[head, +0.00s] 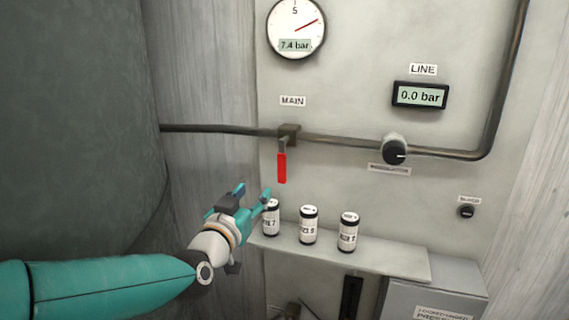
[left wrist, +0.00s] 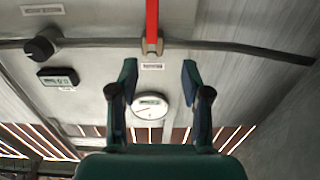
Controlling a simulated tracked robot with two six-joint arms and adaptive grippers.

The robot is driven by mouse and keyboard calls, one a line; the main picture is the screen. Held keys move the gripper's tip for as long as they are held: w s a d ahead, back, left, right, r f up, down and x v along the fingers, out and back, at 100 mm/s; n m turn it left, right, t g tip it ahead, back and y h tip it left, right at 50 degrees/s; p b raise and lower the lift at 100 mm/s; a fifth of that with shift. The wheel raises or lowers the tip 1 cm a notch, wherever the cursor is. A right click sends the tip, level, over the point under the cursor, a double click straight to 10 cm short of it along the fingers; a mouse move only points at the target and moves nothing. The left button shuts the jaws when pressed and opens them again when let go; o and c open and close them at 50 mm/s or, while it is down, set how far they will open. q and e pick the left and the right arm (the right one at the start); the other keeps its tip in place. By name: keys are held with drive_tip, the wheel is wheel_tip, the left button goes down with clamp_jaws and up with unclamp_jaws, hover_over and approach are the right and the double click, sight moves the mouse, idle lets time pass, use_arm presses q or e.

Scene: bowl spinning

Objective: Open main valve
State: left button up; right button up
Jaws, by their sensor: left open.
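The main valve (head: 289,134) sits on the pipe below the "MAIN" label. Its red lever handle (head: 281,167) hangs straight down, across the pipe. My left gripper (head: 253,192) is open and empty, below and left of the handle in the head view, apart from it. In the left wrist view, which is upside down, the red handle (left wrist: 152,20) shows at the top, beyond the two spread fingers (left wrist: 159,75) and not between them. My right gripper is not in view.
Several objects surround the valve: three labelled canisters (head: 308,225) on a shelf (head: 370,258) close to my left gripper, a black regulator knob (head: 394,151), a gauge (head: 296,28) reading 7.4 bar and a line display (head: 420,95) reading 0.0 bar. A large dark tank (head: 70,120) stands left.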

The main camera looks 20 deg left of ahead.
sight(281, 167)
use_arm(q)
drive_tip(key=w+p, duration=0.1)
drive_tip(key=w, duration=0.4)
drive_tip(key=w+d+p, duration=0.1)
drive_tip(key=w+p, duration=0.1)
drive_tip(key=w, duration=0.3)
drive_tip(key=w+p, duration=0.2)
drive_tip(key=w, duration=0.3)
drive_tip(key=shift+d, duration=0.2)
drive_tip(key=shift+w+f+p, duration=0.15)
drive_tip(key=shift+w+p, duration=0.15)
drive_tip(key=shift+w, duration=0.25)
drive_tip(key=shift+c, duration=0.2)
clamp_jaws()
